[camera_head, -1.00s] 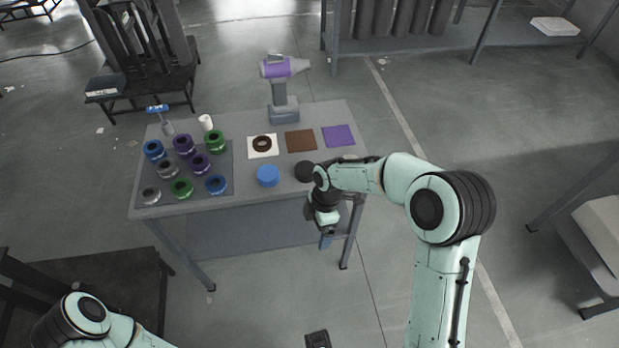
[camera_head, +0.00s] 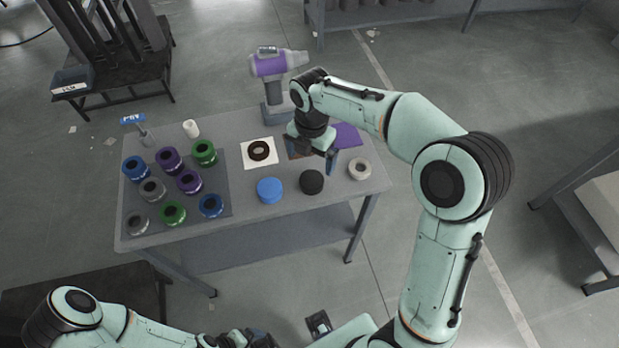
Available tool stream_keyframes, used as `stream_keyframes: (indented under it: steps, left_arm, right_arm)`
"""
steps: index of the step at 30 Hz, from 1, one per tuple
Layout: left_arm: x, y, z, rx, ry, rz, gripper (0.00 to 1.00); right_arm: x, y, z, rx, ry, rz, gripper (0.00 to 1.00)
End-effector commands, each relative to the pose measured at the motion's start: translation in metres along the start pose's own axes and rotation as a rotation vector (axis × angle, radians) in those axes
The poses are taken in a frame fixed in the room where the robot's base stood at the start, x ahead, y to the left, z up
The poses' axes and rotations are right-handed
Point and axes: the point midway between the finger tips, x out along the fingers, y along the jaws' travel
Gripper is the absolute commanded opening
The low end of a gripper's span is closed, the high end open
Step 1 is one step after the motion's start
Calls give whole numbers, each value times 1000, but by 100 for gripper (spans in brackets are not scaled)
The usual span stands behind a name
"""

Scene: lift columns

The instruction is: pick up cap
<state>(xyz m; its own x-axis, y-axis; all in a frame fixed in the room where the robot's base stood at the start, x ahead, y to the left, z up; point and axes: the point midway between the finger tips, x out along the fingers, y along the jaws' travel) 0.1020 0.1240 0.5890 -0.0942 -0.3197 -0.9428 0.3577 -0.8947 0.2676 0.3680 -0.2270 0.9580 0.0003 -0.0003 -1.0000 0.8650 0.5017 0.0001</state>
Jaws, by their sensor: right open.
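A blue round cap-like piece (camera_head: 269,190) and a black one (camera_head: 311,182) lie near the table's front edge. A beige ring-like piece (camera_head: 360,169) lies to their right. I cannot tell which piece is the cap. My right gripper (camera_head: 313,158) is open and points down over the brown square (camera_head: 294,150), behind the black piece and apart from it. I see nothing between its fingers. My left gripper (camera_head: 240,340) is at the bottom edge, below the table, partly cut off; its jaws are unclear.
A grey mat (camera_head: 222,200) on the table (camera_head: 245,222) holds several coloured ring-shaped pieces. A dark ring lies on a white square (camera_head: 271,162). A purple square (camera_head: 346,135) is partly behind my gripper. A purple-grey drill-like tool (camera_head: 272,68) and a white cylinder (camera_head: 191,129) stand behind.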

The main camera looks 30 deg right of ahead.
Motion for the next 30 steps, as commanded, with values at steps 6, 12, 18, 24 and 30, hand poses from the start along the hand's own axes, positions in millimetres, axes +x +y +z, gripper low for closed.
stream_keyframes:
  steps: [6, 12, 18, 24, 30]
  left_arm:
    - [6, -3, 1, -1, -3, -1, 95]
    - [7, -3, 1, -1, -3, -1, 95]
    - [9, -4, 2, -1, -4, -1, 95]
    - [10, -4, 2, -2, -4, -2, 95]
    - [10, -4, 2, -2, -4, -2, 95]
  right_arm:
    - [35, 0, 0, 0, 1, -1, 100]
    - [48, 0, 0, 1, 1, -1, 100]
    - [79, -2, 1, 1, 1, -2, 100]
    - [93, -1, 1, 1, 0, 1, 100]
    - [92, -1, 1, 1, 0, 1, 93]
